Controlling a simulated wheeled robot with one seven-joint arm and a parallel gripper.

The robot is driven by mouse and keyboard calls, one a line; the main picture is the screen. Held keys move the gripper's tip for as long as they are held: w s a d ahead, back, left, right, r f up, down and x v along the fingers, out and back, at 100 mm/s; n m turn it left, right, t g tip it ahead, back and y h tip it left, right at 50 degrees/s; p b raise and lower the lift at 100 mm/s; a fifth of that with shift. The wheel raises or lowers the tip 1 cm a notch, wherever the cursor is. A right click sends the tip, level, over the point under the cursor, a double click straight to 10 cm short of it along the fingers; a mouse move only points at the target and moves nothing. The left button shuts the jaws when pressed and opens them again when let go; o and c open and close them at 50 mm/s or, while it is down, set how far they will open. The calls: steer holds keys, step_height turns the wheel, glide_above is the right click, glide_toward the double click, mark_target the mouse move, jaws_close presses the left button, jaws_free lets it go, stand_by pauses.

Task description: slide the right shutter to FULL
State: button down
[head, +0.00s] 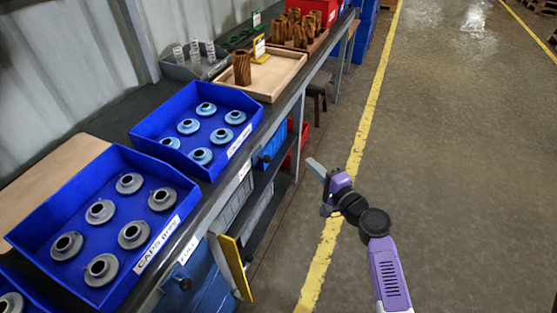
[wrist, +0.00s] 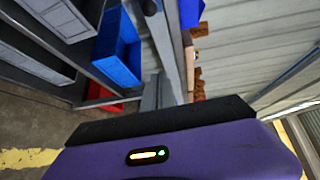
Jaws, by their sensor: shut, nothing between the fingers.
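Two blue panels with dark knobs sit under the bench edge and look like the shutters. The farther, right-hand one (head: 275,146) has its knob (head: 265,158) near its left end. A small white label (head: 245,169) on the bench edge is left of that knob, too small to read. The nearer panel (head: 206,291) has a knob (head: 184,284) and a label (head: 188,250) that seems to read FULL. My gripper (head: 313,166) is shut and empty, out over the aisle to the right of the far panel, apart from it. In the wrist view its purple body (wrist: 190,158) fills the bottom.
Blue trays of grey caps (head: 110,280) and bluish caps (head: 170,115) stand on the bench. A wooden tray (head: 285,82) with a brown cartridge (head: 241,68) is beyond. A yellow board (head: 236,267) stands out below the bench. The aisle floor (head: 460,130) is clear.

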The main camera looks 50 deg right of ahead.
mark_target(264, 158)
steer(key=a, duration=0.1)
steer(key=y, duration=0.1)
steer(key=a, duration=0.1)
steer(key=shift+w+a+f+m+t+y, duration=0.25)
steer(key=shift+w+a+m+t+y, duration=0.05)
steer(key=shift+m, duration=0.1)
steer(key=w+a+p, duration=0.1)
steer(key=w+a, duration=0.1)
steer(key=w, duration=0.7)
steer(key=shift+w, duration=0.1)
